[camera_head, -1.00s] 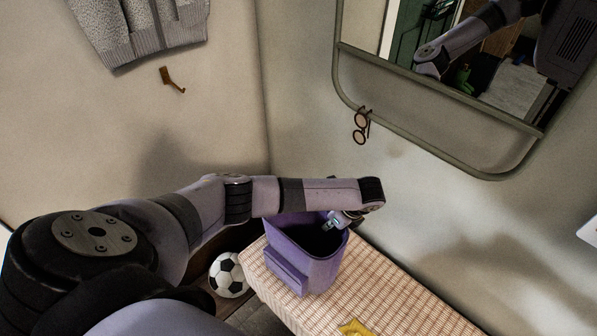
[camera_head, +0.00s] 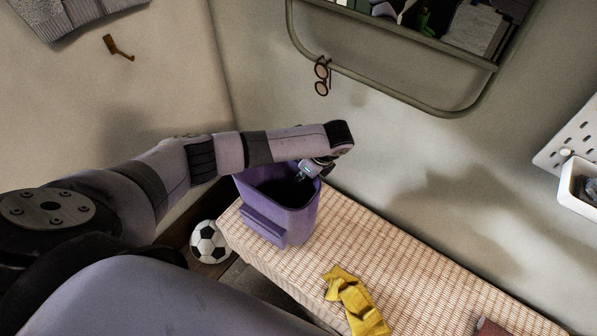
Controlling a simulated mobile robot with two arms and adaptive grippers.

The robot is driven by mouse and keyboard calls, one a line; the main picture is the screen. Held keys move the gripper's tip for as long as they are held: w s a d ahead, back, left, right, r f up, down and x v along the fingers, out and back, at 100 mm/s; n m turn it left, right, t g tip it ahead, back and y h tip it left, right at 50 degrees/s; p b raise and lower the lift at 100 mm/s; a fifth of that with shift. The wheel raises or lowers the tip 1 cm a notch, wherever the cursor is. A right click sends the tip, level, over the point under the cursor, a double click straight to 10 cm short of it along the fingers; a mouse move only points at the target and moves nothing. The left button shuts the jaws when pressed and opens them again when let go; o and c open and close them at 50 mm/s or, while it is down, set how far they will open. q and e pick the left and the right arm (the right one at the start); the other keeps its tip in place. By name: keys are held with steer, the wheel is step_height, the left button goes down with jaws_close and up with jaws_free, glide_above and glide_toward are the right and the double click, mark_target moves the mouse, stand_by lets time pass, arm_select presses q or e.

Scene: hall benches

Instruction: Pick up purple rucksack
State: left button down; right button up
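The purple rucksack (camera_head: 294,224) stands upright and open-topped at the left end of the bench (camera_head: 372,237), near the wall. My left arm reaches in from the left over the rucksack's opening. My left gripper (camera_head: 302,178) points down at the opening by the rucksack's back right rim. Its fingertips are small and dark against the inside, so I cannot tell whether they are open or touching the rim. My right gripper is not in view.
A yellow cloth (camera_head: 352,300) lies on the bench, with a dark red item (camera_head: 492,328) farther right. A soccer ball (camera_head: 209,242) sits below the bench's left end. Glasses (camera_head: 322,76) hang under the mirror shelf. A white pegboard (camera_head: 572,135) with a bin is at right.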

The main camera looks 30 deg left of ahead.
arm_select(q)
step_height(320, 180, up, 18)
steer(key=shift+r+p, duration=0.15)
steer(key=shift+p, duration=0.45)
stand_by(0.4)
